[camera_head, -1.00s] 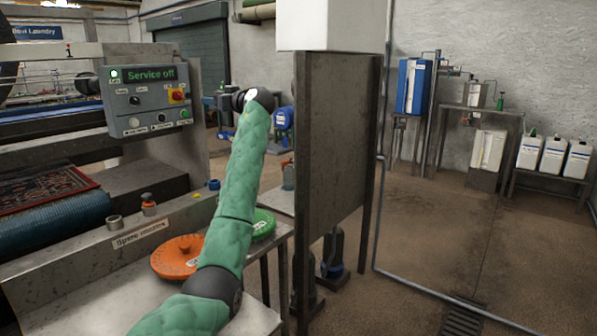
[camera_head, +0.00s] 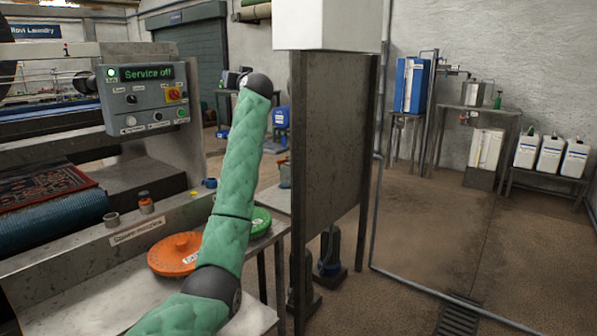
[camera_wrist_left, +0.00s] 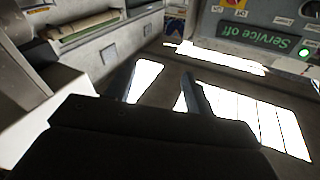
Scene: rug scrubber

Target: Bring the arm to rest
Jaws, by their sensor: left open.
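My left arm (camera_head: 232,170), in a green quilted sleeve, rises from the bottom of the head view to a dark wrist joint (camera_head: 257,84). It stands in front of the side table and the dark panel, and its gripper is hidden behind the wrist there. In the left wrist view my left gripper (camera_wrist_left: 163,88) shows two dark fingers spread apart with nothing between them. That view is tilted, and the control box's "Service off" display (camera_wrist_left: 252,36) appears upside down at the top right. My right gripper is in neither view.
The control box (camera_head: 147,98) reads "Service off" with a green lamp lit. Orange (camera_head: 174,254) and green (camera_head: 261,222) discs lie on the side table. A patterned rug (camera_head: 45,185) lies at left. A dark upright panel (camera_head: 328,150) stands close right of my arm. Floor at right is open.

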